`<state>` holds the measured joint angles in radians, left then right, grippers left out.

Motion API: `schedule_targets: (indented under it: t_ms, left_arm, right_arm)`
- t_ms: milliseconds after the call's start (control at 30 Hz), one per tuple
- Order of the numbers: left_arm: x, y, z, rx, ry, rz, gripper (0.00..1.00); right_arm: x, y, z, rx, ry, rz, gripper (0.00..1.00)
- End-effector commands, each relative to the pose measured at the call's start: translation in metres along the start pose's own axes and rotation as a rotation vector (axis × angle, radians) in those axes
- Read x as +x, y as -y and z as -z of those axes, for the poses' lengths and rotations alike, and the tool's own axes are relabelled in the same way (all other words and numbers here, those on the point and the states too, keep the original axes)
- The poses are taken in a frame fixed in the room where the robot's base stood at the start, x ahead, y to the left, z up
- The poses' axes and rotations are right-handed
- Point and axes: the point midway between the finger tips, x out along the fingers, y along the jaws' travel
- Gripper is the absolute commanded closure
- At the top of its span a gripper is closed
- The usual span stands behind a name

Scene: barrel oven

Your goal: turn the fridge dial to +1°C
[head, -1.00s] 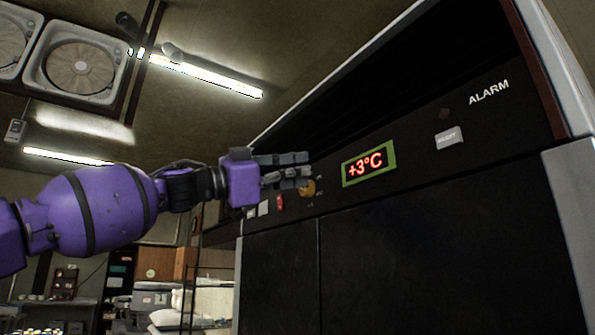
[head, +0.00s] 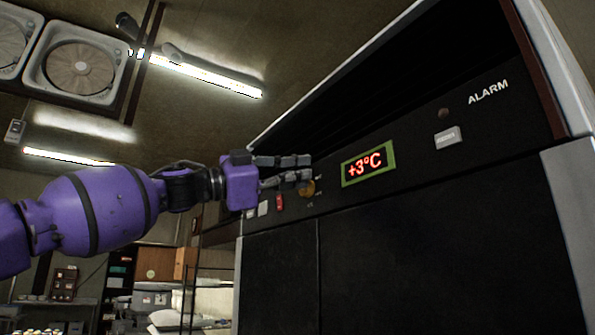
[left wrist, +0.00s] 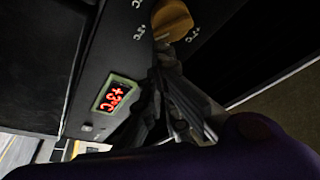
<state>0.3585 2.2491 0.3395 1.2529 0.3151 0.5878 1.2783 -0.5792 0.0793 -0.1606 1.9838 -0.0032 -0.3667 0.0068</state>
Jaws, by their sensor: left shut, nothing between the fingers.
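The fridge's dial (head: 308,188) is an orange-yellow knob on the black front panel, left of the display. In the left wrist view the dial (left wrist: 172,18) shows near the top, with small °C marks around it. The display (head: 367,163) has a green frame and reads +3°C in red; it also shows in the left wrist view (left wrist: 115,95). My left gripper (head: 308,168) is shut and empty, its fingertips just by the dial and overlapping its upper edge in the head view. I cannot tell whether they touch it. My right gripper is not in view.
Left of the dial on the panel are a red switch (head: 280,201) and a pale switch (head: 263,208). A white button (head: 448,138) sits under the ALARM label at right. Shelves and a bunk are in the background at lower left.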

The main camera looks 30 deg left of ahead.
Motion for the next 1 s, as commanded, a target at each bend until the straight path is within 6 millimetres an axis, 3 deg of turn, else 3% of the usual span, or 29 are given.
schedule_targets:
  t_ms: [1000]
  left_arm:
    - [-0.0024, -0.0098, -0.0087, 0.27, 0.002, -0.095, 1.0]
  right_arm:
    - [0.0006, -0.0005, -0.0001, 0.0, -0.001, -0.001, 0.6]
